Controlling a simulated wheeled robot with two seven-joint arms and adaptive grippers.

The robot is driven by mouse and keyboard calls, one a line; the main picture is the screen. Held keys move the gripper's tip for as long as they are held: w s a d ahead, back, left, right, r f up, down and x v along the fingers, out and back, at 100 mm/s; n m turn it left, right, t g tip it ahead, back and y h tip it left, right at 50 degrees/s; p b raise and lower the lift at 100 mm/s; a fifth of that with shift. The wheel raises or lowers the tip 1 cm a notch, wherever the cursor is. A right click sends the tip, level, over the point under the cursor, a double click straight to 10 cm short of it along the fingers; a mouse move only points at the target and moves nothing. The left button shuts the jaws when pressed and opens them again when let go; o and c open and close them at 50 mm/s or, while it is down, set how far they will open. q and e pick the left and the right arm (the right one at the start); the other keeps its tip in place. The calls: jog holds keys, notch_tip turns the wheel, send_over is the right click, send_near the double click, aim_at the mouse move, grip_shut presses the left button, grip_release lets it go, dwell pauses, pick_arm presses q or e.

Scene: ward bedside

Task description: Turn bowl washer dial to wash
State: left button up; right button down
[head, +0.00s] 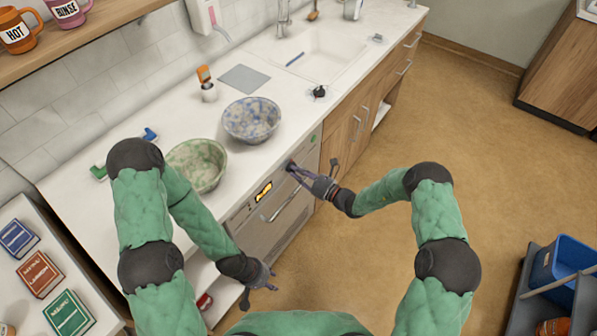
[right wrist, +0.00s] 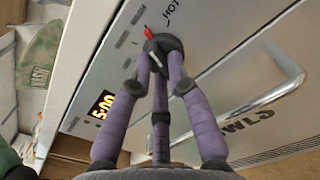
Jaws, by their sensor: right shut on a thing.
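The bowl washer (head: 279,225) is built in under the counter, with a front handle and a lit orange display. Its dark round dial (right wrist: 165,47) has a red pointer mark, which lies near tick marks on the panel beside the word HOT in the right wrist view. My right gripper (head: 293,168) is at the control panel, its purple fingers closed around the dial; in the right wrist view the fingertips (right wrist: 160,62) meet on it. Part of the dial is hidden by the fingers. My left gripper (head: 268,281) is low in front of the washer, empty, with fingers spread.
A green bowl (head: 197,165) and a blue speckled bowl (head: 251,120) stand on the counter above the washer. The washer's handle (right wrist: 282,83) sticks out close to my right fingers. A sink (head: 318,55) lies farther along. The floor at right is clear up to a cart (head: 555,285).

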dwell(0.5)
jog(key=c, duration=1.2)
grip_release()
jog(key=shift+d, duration=0.1)
jog(key=v, duration=1.2)
